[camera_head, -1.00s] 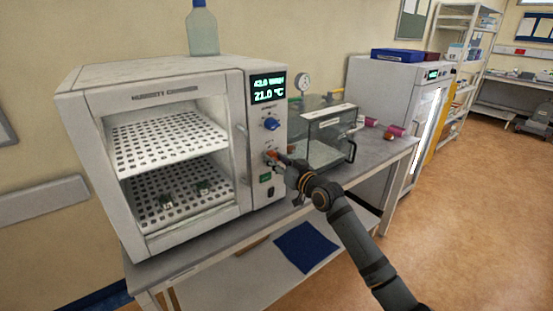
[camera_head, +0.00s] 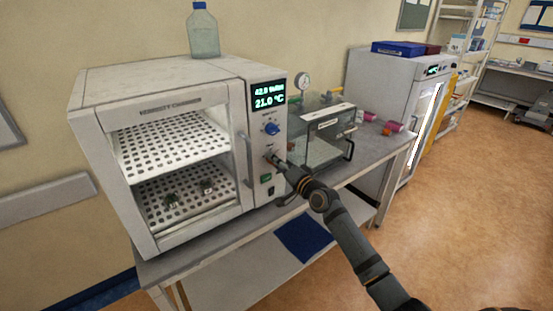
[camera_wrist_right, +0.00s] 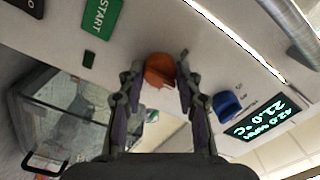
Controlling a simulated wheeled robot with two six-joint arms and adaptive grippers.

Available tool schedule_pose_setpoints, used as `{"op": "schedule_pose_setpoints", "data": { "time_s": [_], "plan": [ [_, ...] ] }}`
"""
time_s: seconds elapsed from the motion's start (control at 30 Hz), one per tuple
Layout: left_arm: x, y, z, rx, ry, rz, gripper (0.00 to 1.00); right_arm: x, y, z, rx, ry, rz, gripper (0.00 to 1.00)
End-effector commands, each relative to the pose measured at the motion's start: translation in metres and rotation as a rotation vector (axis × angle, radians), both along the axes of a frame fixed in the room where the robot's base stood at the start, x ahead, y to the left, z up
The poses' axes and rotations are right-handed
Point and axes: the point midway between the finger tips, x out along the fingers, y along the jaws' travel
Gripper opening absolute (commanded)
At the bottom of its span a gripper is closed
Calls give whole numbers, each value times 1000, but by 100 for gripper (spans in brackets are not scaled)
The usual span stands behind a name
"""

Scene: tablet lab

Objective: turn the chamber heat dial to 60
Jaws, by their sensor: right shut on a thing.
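The humidity chamber (camera_head: 165,84) stands on the bench, its display (camera_head: 268,94) reading 21.0 °C below a humidity line. The orange-red heat dial (camera_wrist_right: 159,70) is on its control panel, below the blue dial (camera_head: 271,129); the blue dial also shows in the wrist view (camera_wrist_right: 226,105). My right gripper (camera_head: 277,160) is at the orange dial, which it mostly hides in the head view. In the wrist view its fingers (camera_wrist_right: 160,75) are on either side of the orange dial, shut on it. My left gripper is not in view.
A green START button (camera_wrist_right: 98,18) is beside the orange dial. A clear box (camera_head: 325,135) with a black handle and a gauge (camera_head: 303,80) stands right of the chamber. A bottle (camera_head: 203,35) stands on top of the chamber.

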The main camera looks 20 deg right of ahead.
Motion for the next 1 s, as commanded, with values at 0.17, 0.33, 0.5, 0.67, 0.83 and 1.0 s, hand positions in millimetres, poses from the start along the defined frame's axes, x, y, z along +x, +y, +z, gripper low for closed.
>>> {"op": "schedule_pose_setpoints", "data": {
  "time_s": [0.17,0.33,0.5,0.67,0.83,1.0],
  "plan": [
    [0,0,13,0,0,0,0,0,0,3,164,31,-1,3],
    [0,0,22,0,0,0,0,0,0,3,324,62,-2,3],
    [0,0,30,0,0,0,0,0,0,3,482,92,-1,3],
    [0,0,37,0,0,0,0,0,0,3,628,120,-1,3],
    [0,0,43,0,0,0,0,0,0,2,767,146,-1,3],
    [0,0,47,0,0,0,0,0,0,1,882,168,-1,3]
  ]
}}
